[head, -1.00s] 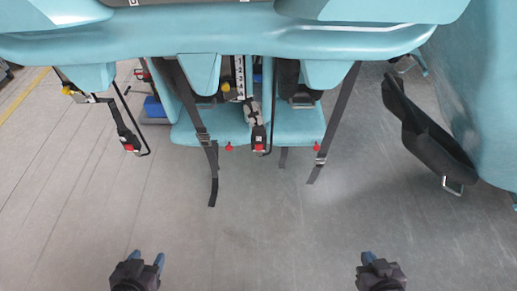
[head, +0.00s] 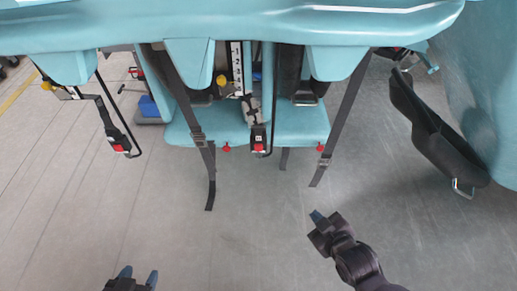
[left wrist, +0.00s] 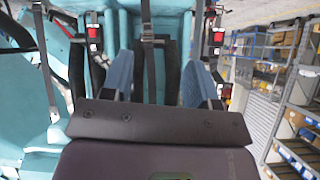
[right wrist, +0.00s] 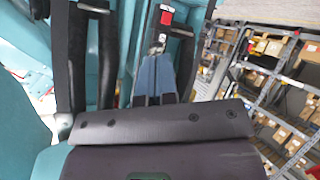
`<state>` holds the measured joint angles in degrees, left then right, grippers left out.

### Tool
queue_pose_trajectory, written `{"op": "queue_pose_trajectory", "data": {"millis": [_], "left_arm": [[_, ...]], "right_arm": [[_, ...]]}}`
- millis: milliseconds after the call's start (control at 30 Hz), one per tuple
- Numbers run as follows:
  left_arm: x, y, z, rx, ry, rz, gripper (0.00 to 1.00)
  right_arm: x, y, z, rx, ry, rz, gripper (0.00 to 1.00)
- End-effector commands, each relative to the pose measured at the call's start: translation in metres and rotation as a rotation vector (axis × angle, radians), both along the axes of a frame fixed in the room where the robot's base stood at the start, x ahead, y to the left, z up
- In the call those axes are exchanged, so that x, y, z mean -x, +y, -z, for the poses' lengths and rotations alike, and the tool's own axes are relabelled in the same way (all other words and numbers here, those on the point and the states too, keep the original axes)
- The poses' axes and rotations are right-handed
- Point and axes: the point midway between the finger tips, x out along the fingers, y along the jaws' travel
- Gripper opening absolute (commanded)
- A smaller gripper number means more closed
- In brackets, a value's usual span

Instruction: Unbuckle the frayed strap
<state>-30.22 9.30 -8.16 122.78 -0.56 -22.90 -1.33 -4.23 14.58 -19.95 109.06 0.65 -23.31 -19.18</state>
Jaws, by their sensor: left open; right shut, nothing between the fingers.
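A strap with pale worn patches (head: 250,108) hangs at the middle of the teal seat in the head view; it looks like the frayed one. At its lower end is a black buckle with a red button (head: 258,142). My right gripper (head: 318,217) is shut and empty, below and right of this buckle, well apart from it. In the right wrist view its fingers (right wrist: 155,78) are together, with a red-buttoned buckle (right wrist: 166,16) beyond them. My left gripper (head: 138,275) is open and empty at the bottom left; its fingers also stand apart in the left wrist view (left wrist: 158,80).
Another red-buttoned buckle (head: 119,147) hangs on the left. Dark webbing straps hang at left (head: 181,85) and right (head: 343,108) of the middle. A black curved guard (head: 435,135) stands at the right. The grey floor between grippers and seat is clear.

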Motion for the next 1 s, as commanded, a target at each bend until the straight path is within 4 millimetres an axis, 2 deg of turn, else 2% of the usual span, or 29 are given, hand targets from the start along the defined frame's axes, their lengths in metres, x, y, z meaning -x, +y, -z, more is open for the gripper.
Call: {"op": "queue_pose_trajectory", "data": {"millis": [33, 600, 800, 1000], "left_arm": [[0.002, 0.0, 0.01, -0.003, 0.014, 0.003, 0.54], [0.003, -0.004, 0.045, -0.027, 0.052, 0.032, 0.54], [0.006, -0.005, 0.058, -0.034, 0.074, 0.044, 0.54], [0.002, -0.007, 0.063, -0.039, 0.074, 0.056, 0.54]], "right_arm": [[-0.009, 0.01, 0.011, 0.024, -0.007, -0.04, 0.0], [-0.105, 0.101, 0.051, 0.341, -0.213, -0.443, 0.0], [-0.133, 0.128, 0.065, 0.461, -0.294, -0.567, 0.0], [-0.155, 0.145, 0.073, 0.558, -0.362, -0.653, 0.0]]}}
